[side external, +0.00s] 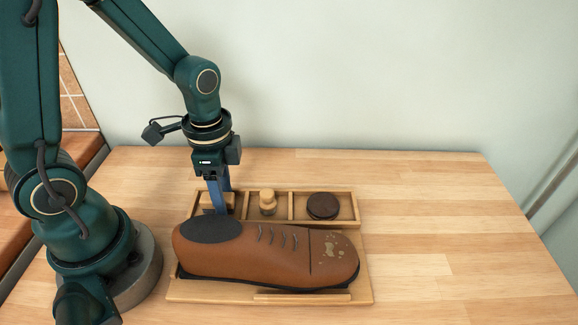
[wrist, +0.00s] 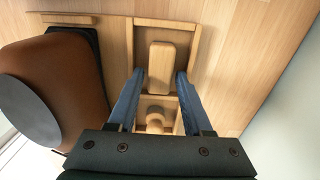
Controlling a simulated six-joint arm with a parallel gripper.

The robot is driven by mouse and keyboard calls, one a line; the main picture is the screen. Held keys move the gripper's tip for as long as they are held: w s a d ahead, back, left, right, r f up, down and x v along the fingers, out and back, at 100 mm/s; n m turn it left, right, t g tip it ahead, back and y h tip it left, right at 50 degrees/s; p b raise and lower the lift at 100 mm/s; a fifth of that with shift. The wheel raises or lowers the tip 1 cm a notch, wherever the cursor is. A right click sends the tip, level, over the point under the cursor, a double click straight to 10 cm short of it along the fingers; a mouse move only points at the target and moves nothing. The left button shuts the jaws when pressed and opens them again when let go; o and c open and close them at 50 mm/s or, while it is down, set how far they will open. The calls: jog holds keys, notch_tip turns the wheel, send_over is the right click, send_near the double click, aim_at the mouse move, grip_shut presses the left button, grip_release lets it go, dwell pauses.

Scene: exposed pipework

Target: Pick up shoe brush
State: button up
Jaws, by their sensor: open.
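The shoe brush (wrist: 161,66), a pale wooden block with rounded ends, lies in an end compartment of the wooden tray (side external: 357,212). In the side external view it is in the left compartment, largely hidden behind my gripper's blue fingers. My gripper (side external: 218,208) points down over that compartment. In the wrist view the open fingers of my gripper (wrist: 160,75) stand on either side of the brush, with gaps visible. Whether the fingertips are level with the brush is unclear. The bristles are not clearly seen.
A large brown shoe (side external: 270,253) with scuffs on its toe lies just in front of the compartments. A small wooden knob-topped item (side external: 267,201) stands in the middle compartment and a dark round tin (side external: 323,206) in the right one. The table (side external: 440,230) is clear to the right.

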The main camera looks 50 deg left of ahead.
jog(key=shift+f, duration=0.35)
grip_shut()
jog(key=shift+r, duration=0.15)
jog(key=shift+r, duration=0.55)
jog(key=r, duration=0.3)
jog(key=shift+a, duration=0.25)
jog(key=s+a+r, duration=0.5)
jog(key=a+r, duration=0.1)
jog(key=a, duration=0.4)
jog(key=shift+r, duration=0.35)
